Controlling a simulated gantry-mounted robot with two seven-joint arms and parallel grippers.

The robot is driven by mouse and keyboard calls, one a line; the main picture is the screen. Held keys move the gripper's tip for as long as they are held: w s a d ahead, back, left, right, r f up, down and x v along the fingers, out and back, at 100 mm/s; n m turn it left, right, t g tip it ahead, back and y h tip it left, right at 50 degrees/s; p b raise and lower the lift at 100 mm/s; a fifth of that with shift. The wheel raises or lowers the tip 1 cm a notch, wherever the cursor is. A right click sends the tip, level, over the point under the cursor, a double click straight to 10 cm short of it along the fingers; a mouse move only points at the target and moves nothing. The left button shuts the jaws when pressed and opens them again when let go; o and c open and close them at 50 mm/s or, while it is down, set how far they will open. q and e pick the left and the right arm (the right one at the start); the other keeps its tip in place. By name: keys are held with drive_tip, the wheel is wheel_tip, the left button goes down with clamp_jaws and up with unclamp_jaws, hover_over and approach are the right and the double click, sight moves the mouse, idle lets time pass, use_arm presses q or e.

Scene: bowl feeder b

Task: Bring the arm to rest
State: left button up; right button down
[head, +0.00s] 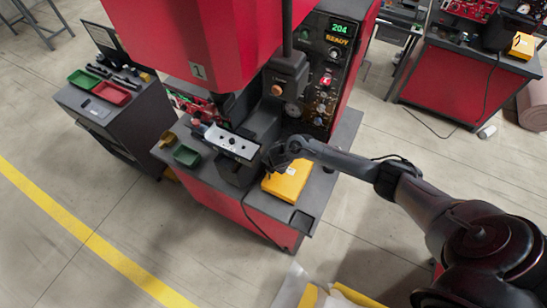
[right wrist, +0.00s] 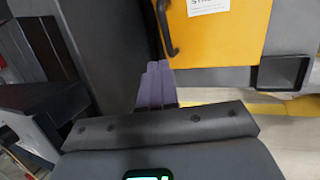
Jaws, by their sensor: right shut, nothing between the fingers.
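My right arm reaches in from the right in the head view. Its gripper (head: 276,158) is above the machine's front ledge, between the grey block with the light plate (head: 232,143) and the yellow box (head: 287,182). In the right wrist view the gripper's fingers (right wrist: 157,84) are together with nothing between them. The yellow box (right wrist: 225,40), with a white label and a dark handle, lies just beyond the fingertips there. I cannot tell whether they touch it. My left gripper is not in view.
The red machine (head: 210,45) with a lit control panel (head: 325,75) stands behind the gripper. A side cabinet (head: 110,110) holds red and green trays. Another red workstation (head: 460,85) stands back right. Open floor lies front left.

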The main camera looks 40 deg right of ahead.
drive_tip(key=w+v, duration=0.1)
drive_tip(key=v, duration=0.6)
drive_tip(key=s+a+f+g+y, duration=0.1)
drive_tip(key=s+a+f, duration=0.3)
drive_tip(key=s, duration=0.2)
drive_tip(key=s+a+f+g+y, duration=0.1)
drive_tip(key=s+a+f, duration=0.35)
drive_tip(key=s, duration=0.25)
drive_tip(key=s+a+r+m+y, duration=0.2)
drive_tip(key=s+a+m, duration=0.2)
drive_tip(key=s+a, duration=0.7)
drive_tip(key=d+r+m+h, duration=0.1)
drive_tip(key=d+r+m, duration=0.1)
drive_tip(key=r+m, duration=0.5)
drive_tip(key=d+r+m+t+h, duration=0.1)
drive_tip(key=d+r+m, duration=0.2)
drive_tip(key=r+m, duration=0.5)
drive_tip(key=shift+d+p+v, duration=0.25)
drive_tip(key=shift+p+v, duration=0.2)
drive_tip(key=shift+v, duration=0.7)
drive_tip(key=shift+s, duration=0.15)
